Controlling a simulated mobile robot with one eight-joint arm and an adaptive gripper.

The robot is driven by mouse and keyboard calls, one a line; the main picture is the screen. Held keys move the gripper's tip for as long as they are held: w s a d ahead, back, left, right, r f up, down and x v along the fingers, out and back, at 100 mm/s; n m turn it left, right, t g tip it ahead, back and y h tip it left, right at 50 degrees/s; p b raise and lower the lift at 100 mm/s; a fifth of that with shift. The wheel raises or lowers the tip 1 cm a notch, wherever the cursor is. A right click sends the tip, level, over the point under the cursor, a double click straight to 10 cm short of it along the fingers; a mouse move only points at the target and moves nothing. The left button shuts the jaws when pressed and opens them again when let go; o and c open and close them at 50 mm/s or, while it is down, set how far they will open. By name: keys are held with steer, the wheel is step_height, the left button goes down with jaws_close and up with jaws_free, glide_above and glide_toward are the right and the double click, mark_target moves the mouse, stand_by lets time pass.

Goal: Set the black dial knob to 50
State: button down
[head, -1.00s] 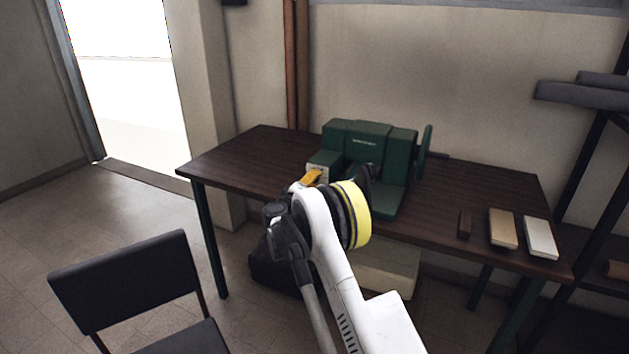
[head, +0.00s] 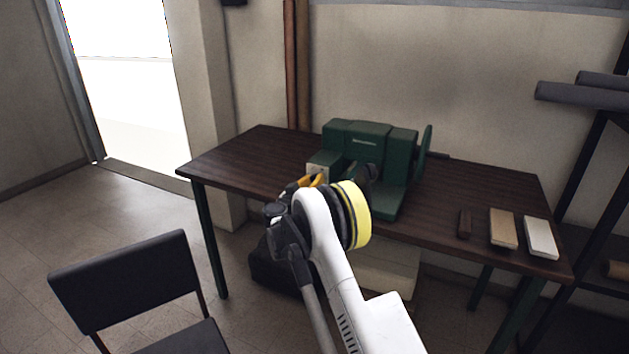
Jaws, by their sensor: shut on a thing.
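A dark green machine (head: 356,137) stands on the brown table, with a pale panel (head: 321,164) at its left front. My gripper (head: 318,179), with yellow-orange parts showing, is up against the machine's front by the pale panel. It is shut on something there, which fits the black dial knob. The knob itself, its marks and its reading are hidden behind my gripper and wrist.
The dark wood table (head: 250,150) is bare on its left side. A dark brown block (head: 464,224), a tan block (head: 503,229) and a white block (head: 541,238) lie at its right. A black chair (head: 125,283) stands front left.

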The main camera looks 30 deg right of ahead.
steer(key=shift+m, duration=1.1)
steer(key=c, duration=1.1)
jaws_free()
steer(key=v, duration=1.2)
